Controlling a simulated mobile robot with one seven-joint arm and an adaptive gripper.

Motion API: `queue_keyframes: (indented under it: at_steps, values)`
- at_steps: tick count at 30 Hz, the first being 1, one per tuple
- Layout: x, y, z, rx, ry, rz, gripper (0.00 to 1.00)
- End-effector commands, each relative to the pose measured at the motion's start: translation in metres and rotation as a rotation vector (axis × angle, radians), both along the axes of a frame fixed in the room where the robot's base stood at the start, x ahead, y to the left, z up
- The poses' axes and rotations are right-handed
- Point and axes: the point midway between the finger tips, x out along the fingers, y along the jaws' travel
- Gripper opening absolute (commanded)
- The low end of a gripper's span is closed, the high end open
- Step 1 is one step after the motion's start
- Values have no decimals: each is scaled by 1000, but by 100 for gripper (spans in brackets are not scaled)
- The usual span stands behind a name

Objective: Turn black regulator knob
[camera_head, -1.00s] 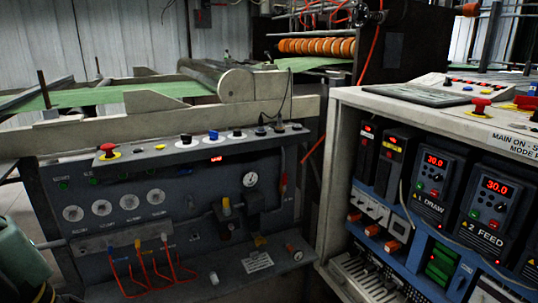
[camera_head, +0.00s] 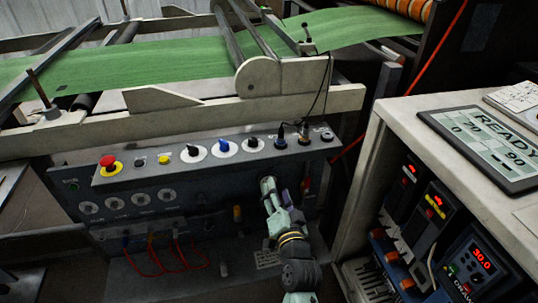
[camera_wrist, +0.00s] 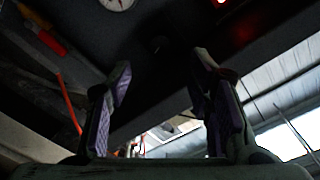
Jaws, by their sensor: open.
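My gripper (camera_head: 268,190) is raised in front of the dark control panel, below the sloped switch strip, right of centre in the head view. In the wrist view its two purple-padded fingers (camera_wrist: 165,95) stand wide apart with nothing held between them. A faint dark round shape (camera_wrist: 158,44), possibly the black regulator knob, shows beyond the fingertips on a dark surface; it is too dim to be sure. A white gauge (camera_wrist: 118,4) is cut off at the top. In the head view my gripper and arm hide the panel's regulator area.
The switch strip (camera_head: 125,177) carries a red emergency button (camera_head: 107,162), black knobs and a blue knob (camera_head: 223,145). Red hoses (camera_head: 165,258) hang low left. A white-topped cabinet (camera_head: 400,118) stands close on the right. Green web (camera_head: 150,62) runs above.

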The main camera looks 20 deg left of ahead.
Motion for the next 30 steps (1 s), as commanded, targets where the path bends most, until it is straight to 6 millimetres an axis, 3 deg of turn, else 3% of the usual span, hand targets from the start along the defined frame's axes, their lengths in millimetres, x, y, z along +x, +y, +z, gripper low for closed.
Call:
queue_keyframes:
  at_steps: [15, 21, 30]
  values:
    - [75, 46, 3, 1, -4, 2, 47]
    - [87, 53, 2, 1, -5, 0, 47]
    - [88, 53, 1, 0, -4, 0, 46]
